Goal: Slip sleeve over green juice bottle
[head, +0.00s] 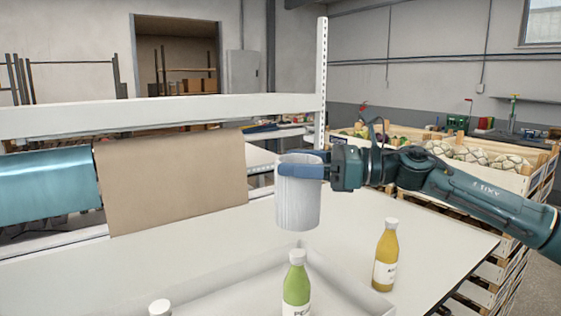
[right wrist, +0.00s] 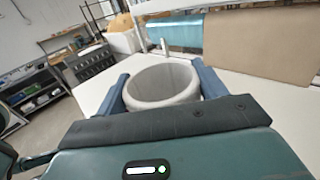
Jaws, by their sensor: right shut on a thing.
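A white, ribbed, tube-shaped sleeve (head: 298,205) is held upright in the air above the table. My right gripper (head: 302,170) is shut on the sleeve near its top rim. In the right wrist view the sleeve (right wrist: 162,84) sits between the two blue fingers, and its round opening shows. The green juice bottle (head: 296,285) has a white cap and stands in the white tray, below the sleeve and slightly nearer to me. The sleeve and the bottle are apart. The bottle's lower part is cut off by the picture edge. My left gripper is not in view.
A yellow juice bottle (head: 386,255) stands on the white table (head: 440,238) to the right of the tray (head: 222,289). Another white cap (head: 160,307) shows at the bottom left. Brown paper (head: 172,180) and a blue roll (head: 45,182) hang at the back left. Produce crates (head: 490,178) stand behind the table.

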